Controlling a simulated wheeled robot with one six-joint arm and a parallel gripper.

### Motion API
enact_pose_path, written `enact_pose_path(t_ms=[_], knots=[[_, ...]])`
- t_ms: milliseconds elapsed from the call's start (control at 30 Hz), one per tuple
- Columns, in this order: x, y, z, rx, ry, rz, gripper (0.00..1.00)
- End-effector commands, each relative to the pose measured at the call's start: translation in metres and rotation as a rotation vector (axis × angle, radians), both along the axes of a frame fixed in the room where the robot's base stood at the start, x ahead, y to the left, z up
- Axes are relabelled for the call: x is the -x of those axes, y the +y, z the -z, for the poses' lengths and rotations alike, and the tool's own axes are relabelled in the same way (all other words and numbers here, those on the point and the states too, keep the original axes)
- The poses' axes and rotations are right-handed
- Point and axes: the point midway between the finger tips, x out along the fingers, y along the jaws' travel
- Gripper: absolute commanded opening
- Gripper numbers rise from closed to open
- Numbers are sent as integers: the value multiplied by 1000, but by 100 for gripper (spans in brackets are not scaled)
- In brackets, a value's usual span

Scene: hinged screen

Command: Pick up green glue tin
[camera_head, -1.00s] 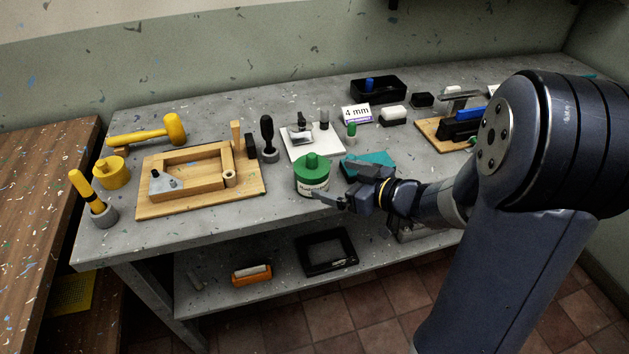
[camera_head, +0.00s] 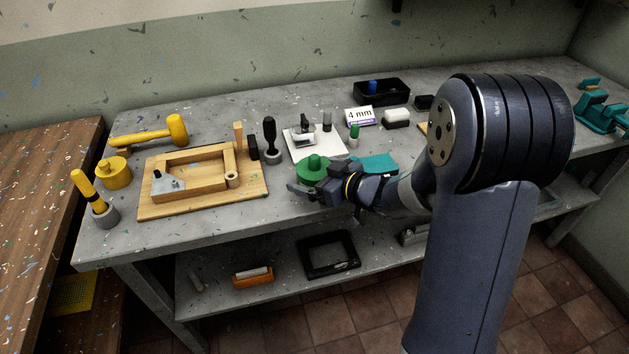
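The green glue tin (camera_head: 313,167) stands near the front edge of the grey workbench. Its green lid and knob show; its pale body is mostly hidden behind my gripper. My gripper (camera_head: 313,186) is at the tin from the right, low at body height. One dark finger crosses in front of the tin; the far finger is largely hidden, so I cannot tell whether the fingers touch the tin.
A wooden frame on a board (camera_head: 205,205) lies left of the tin. A white plate (camera_head: 330,147) with small tools is behind it, and a teal block (camera_head: 376,164) is to the right, close to my arm. A black-handled tool (camera_head: 270,140) stands behind left.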

Motion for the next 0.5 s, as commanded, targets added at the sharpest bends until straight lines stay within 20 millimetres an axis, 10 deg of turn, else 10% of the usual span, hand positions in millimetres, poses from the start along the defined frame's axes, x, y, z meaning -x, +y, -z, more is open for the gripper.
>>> enact_pose_path(t_ms=[500], knots=[[0, 0, 0, 0, 0, 0, 55]])
